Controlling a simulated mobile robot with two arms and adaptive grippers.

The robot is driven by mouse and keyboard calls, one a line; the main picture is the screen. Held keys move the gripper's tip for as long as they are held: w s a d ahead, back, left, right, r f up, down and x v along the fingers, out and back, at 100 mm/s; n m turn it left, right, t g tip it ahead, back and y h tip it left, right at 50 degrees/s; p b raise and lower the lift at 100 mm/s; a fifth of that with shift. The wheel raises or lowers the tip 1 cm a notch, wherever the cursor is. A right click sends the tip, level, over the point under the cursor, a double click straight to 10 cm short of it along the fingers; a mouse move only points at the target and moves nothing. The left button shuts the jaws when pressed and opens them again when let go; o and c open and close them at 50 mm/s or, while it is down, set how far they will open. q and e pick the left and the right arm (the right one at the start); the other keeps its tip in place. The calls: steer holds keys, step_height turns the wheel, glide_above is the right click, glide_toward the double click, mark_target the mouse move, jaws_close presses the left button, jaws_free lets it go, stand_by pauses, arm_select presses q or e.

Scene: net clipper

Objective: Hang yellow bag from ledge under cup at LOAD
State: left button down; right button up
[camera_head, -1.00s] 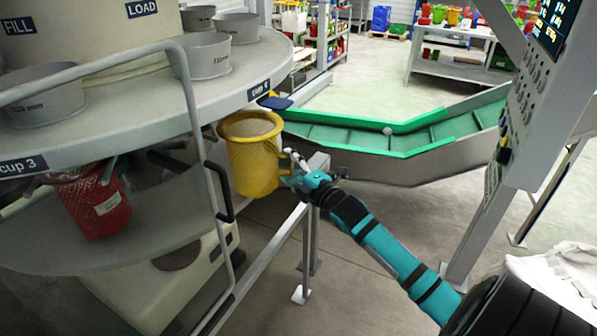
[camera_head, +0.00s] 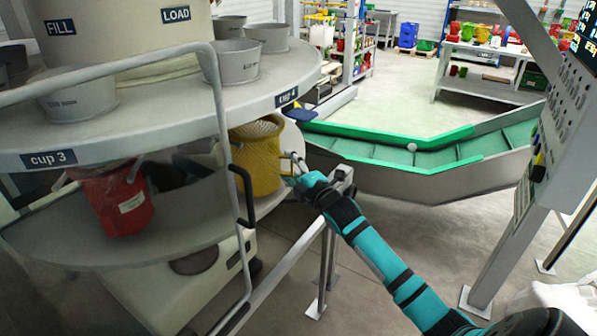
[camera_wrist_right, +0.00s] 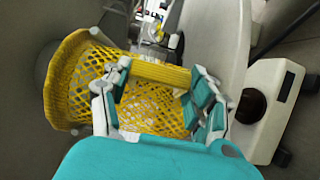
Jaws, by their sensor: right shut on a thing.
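The yellow mesh bag (camera_head: 257,160) hangs upright just below the rim of the round upper table (camera_head: 180,118), near the "cup 4" label (camera_head: 287,96). My right gripper (camera_head: 296,172) is at the bag's right side. In the right wrist view, its fingers (camera_wrist_right: 165,95) are closed around the yellow handle bar (camera_wrist_right: 162,73), with the bag's mesh body (camera_wrist_right: 100,80) behind. The "LOAD" label (camera_head: 175,15) is on the central drum, with grey cups (camera_head: 231,62) below it. Whether the bag touches a ledge is hidden. My left gripper is out of view.
A red bag (camera_head: 122,203) hangs under the table near "cup 3" (camera_head: 50,159). A bent grey guard rail (camera_head: 222,130) stands in front of the table. A green conveyor (camera_head: 400,150) lies behind my right arm. A control panel post (camera_head: 535,160) stands at right.

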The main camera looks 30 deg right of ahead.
steer(key=shift+w+a+b, duration=0.25)
steer(key=shift+w+a, duration=0.15)
steer(key=shift+w, duration=0.6)
steer(key=shift+w+a+b, duration=0.2)
steer(key=shift+w+a, duration=0.2)
steer(key=shift+w, duration=0.55)
steer(key=shift+w+a+b, duration=0.25)
steer(key=shift+w+a, duration=0.15)
steer(key=shift+w, duration=0.6)
steer(key=shift+f, duration=0.1)
steer(key=o, duration=1.4)
steer(key=shift+c, duration=0.2)
steer(key=s, duration=1.2)
steer(key=shift+a, duration=0.35)
